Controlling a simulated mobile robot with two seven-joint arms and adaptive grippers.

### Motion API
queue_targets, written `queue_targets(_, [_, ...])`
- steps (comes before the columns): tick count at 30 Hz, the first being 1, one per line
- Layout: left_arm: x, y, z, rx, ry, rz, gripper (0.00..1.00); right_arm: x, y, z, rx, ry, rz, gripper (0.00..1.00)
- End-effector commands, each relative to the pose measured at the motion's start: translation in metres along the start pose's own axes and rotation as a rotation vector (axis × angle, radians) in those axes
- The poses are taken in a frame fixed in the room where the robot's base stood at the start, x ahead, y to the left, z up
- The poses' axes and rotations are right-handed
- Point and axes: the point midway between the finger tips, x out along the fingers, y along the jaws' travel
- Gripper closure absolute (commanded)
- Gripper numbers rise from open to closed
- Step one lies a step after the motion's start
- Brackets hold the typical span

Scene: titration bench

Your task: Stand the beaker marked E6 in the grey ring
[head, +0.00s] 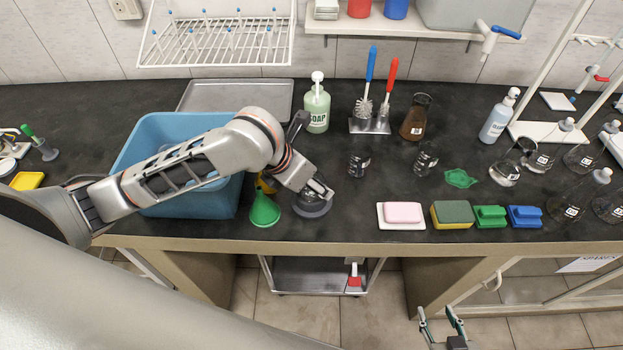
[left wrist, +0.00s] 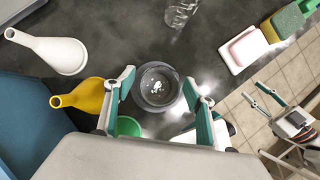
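My left gripper (head: 318,188) reaches down over the grey ring (head: 313,209) near the bench's front edge. In the left wrist view its fingers (left wrist: 166,88) are spread on either side of a clear beaker (left wrist: 157,85) with a white mark, which stands upright in the ring. A small gap shows between the fingers and the glass. The mark is too blurred to read, so I cannot confirm E6. In the head view the gripper mostly hides this beaker. My right gripper (head: 440,322) is open and empty, low in front of the bench.
A green funnel (head: 264,209) and a blue basin (head: 165,205) stand left of the ring. Two small glass beakers (head: 358,164) (head: 426,159) stand behind and right. A pink soap on a white dish (head: 402,214) and sponges (head: 452,214) line the front edge. Bench between ring and dish is clear.

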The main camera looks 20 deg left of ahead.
Motion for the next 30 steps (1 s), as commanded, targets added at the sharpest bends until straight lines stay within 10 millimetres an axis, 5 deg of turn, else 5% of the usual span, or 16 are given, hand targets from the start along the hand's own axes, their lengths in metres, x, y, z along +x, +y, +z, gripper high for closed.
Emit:
queue_targets(11, [-0.01,0.0,0.003,0.002,-0.003,0.0,0.46,0.0,-0.002,-0.002,0.009,0.002,0.0,0.6])
queue_targets(24, [-0.095,0.001,0.004,0.003,-0.005,0.002,0.46,0.001,-0.004,-0.003,0.011,0.004,-0.001,0.6])
queue_targets(30, [-0.117,0.0,0.003,0.003,-0.003,0.001,0.46,0.001,-0.003,-0.002,0.007,0.004,-0.001,0.6])
